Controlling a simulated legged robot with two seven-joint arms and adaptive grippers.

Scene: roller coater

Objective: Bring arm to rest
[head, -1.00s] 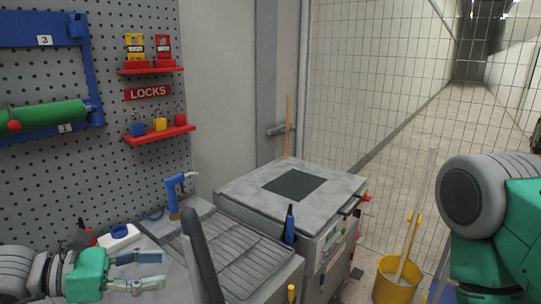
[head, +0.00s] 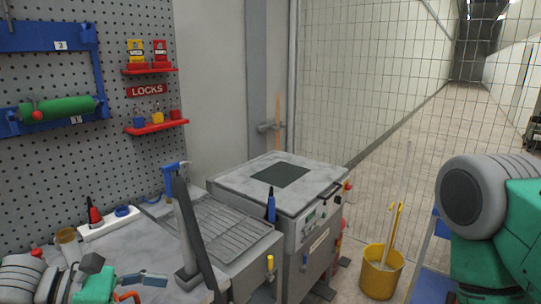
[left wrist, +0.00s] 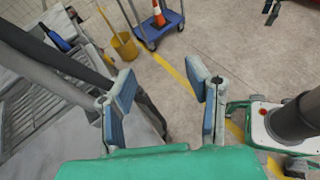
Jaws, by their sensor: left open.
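My left gripper (head: 148,286) is at the bottom left of the head view, over the grey worktop. In the left wrist view its blue-grey fingers (left wrist: 160,88) are spread apart with nothing between them, above the floor. A dark post beside the worktop is close to the left finger in that view; I cannot tell if they touch. My right arm shows as a teal and grey link at the right edge of the head view; its gripper is out of view.
A green roller (head: 62,108) hangs on a blue rack on the pegboard. A grey machine (head: 325,190) with a wire grate (head: 225,228) stands beside the worktop. A yellow bucket (head: 380,278) and a blue cart (left wrist: 158,28) stand on the floor. The floor right of the machine is mostly clear.

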